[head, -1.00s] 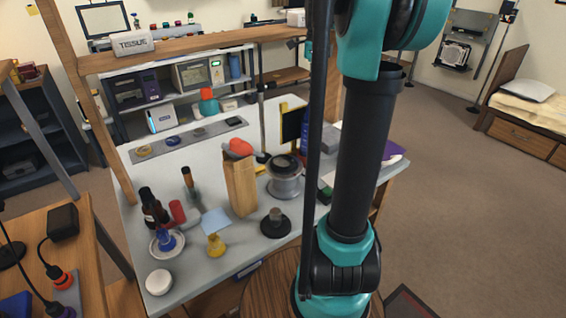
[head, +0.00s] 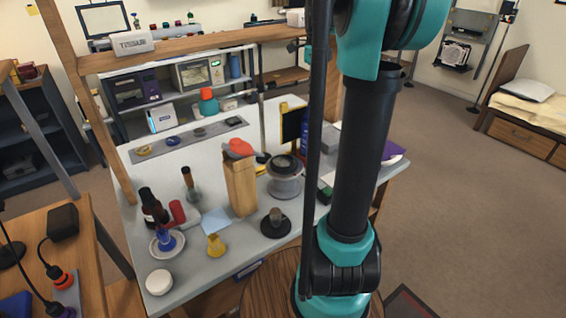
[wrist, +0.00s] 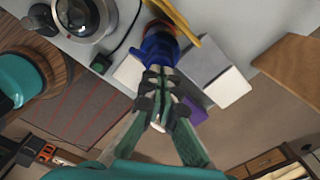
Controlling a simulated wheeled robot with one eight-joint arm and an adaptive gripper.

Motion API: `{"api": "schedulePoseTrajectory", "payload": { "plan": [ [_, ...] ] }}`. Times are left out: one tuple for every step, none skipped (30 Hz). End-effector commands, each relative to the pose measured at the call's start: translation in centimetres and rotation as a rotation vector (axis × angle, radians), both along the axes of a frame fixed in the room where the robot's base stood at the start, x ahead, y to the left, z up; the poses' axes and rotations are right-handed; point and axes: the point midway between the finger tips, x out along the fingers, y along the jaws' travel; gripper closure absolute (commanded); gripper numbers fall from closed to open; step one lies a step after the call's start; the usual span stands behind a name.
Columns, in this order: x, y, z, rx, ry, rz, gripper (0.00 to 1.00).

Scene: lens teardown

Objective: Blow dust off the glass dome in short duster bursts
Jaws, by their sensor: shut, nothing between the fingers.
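In the wrist view my gripper (wrist: 160,82) is shut and empty, its fingertips in front of a blue cylinder (wrist: 157,46) with a red part, which may be the duster; I cannot tell whether they touch. In the head view a blue upright thing (head: 303,140) shows partly behind my arm, and my gripper is out of sight. A round metal device with a dark, shiny rounded top (head: 285,163) stands on the bench, also in the wrist view (wrist: 78,14). A small clear-looking knob on a black round base (head: 276,222) is in front of it. Which is the glass dome is unclear.
The grey bench (head: 190,277) also holds a wooden block (head: 241,188), dark bottle (head: 152,206), yellow-framed dark panel (head: 292,124), yellow bulb-shaped thing (head: 216,245) and white round container (head: 159,281). A raised wooden shelf spans the bench's back. Open floor lies right.

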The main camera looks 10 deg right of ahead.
Motion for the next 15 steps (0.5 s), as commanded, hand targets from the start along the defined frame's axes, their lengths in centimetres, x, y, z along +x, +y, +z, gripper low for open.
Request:
{"api": "schedulePoseTrajectory", "payload": {
  "plan": [
    [0.0,0.0,-0.2,0.0,0.0,0.0,1.0],
    [0.0,0.0,-0.3,0.0,0.0,0.0,1.0],
    [0.0,0.0,-0.4,0.0,0.0,0.0,1.0],
    [0.0,0.0,-0.5,0.0,0.0,0.0,1.0],
    [0.0,0.0,-0.6,0.0,0.0,0.0,1.0],
    [0.0,0.0,-0.8,0.0,0.0,0.0,1.0],
    [0.0,0.0,-0.9,0.0,0.0,0.0,1.0],
    [0.0,0.0,-1.0,0.0,0.0,0.0,1.0],
    [0.0,0.0,-1.2,0.0,0.0,0.0,1.0],
    [0.0,0.0,-1.3,0.0,0.0,0.0,1.0],
    [0.0,0.0,-1.4,0.0,0.0,0.0,1.0],
    [0.0,0.0,-1.5,0.0,0.0,0.0,1.0],
    [0.0,0.0,-1.6,0.0,0.0,0.0,1.0],
    [0.0,0.0,-1.7,0.0,0.0,0.0,1.0],
    [0.0,0.0,-1.9,0.0,0.0,0.0,1.0]
  ]
}}
